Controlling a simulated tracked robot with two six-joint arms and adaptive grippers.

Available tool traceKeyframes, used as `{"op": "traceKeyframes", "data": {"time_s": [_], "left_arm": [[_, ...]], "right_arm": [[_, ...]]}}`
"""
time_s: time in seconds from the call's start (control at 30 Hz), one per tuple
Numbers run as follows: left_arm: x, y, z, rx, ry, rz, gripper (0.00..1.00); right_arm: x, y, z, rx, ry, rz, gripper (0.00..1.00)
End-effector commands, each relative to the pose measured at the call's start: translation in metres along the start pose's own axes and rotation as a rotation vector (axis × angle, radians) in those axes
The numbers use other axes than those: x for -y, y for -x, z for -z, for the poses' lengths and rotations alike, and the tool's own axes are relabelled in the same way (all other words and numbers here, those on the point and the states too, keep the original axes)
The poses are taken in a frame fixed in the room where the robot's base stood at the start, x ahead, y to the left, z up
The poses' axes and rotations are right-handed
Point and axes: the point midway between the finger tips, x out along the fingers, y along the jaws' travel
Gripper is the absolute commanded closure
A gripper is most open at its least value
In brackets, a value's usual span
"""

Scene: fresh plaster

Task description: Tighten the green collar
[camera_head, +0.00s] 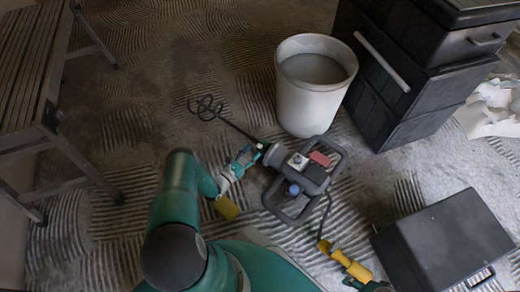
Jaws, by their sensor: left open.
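A mixer with a dark frame and handles (291,213) lies on the floor, its shaft and spiral paddle (206,108) pointing up and left. The small green collar (265,146) sits where the shaft meets the mixer body. My left gripper (253,153) is open, with its fingertips right beside the collar on its left side. I cannot tell whether they touch it. The gripper partly hides that side of the mixer's neck.
A white bucket (308,97) stands behind the mixer. Stacked black cases (400,100) stand at the back right, and a dark box (445,245) at the lower right. A slatted bench (25,70) is at the left.

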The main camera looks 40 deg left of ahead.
Motion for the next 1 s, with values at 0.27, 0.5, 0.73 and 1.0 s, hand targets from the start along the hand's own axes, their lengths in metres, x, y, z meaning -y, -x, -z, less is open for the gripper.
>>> {"op": "traceKeyframes", "data": {"time_s": [0.27,0.5,0.73,1.0], "left_arm": [[0.001,-0.042,0.002,0.001,-0.002,0.002,0.56],[0.001,-0.051,0.000,0.000,0.000,0.001,0.56],[0.001,-0.051,0.000,0.000,0.000,0.001,0.63],[0.001,-0.051,0.000,0.000,0.000,0.001,1.00]], "right_arm": [[-0.005,-0.015,0.000,0.000,0.000,0.000,0.56],[-0.006,-0.016,0.000,0.000,0.000,0.000,0.56],[-0.006,-0.016,0.000,0.000,0.000,0.000,0.56],[-0.006,-0.016,0.000,0.000,0.000,0.000,0.56]]}}
